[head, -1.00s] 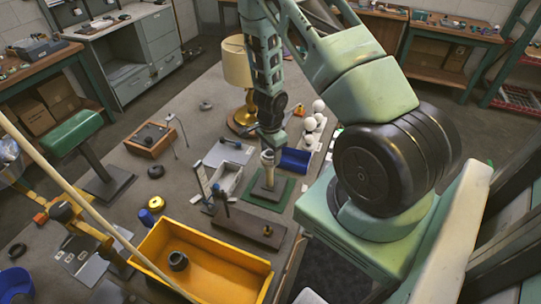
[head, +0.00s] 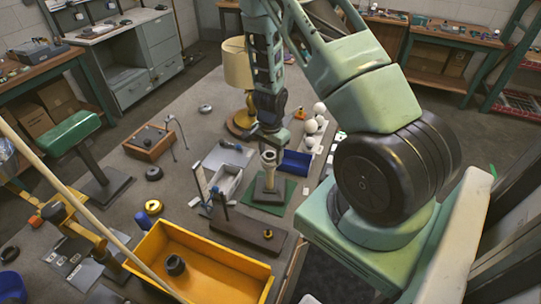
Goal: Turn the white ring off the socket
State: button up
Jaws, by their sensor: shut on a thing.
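The socket (head: 269,168) stands upright on a dark stand on a green mat (head: 287,190), right of the table's middle. A pale ring (head: 268,154) shows at the socket's top. My gripper (head: 270,147) points down from above, right at the ring. It appears shut on the ring, though the fingertips are small and partly hidden. I cannot tell how far the ring is turned on its thread.
A gold lamp with a cream shade (head: 237,64) stands close behind my gripper. A blue bin (head: 296,163) and white bulbs (head: 311,126) are to the right. A white tray (head: 226,181) is left, a yellow bin (head: 215,263) in front.

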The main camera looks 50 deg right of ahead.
jog(key=shift+w+n+b, duration=0.15)
jog(key=shift+n+b, duration=1.4)
jog(key=shift+n, duration=0.35)
jog(key=shift+r+n+b, duration=0.1)
jog(key=shift+n+b, duration=0.4)
jog(key=shift+n, duration=0.3)
jog(key=o, duration=1)
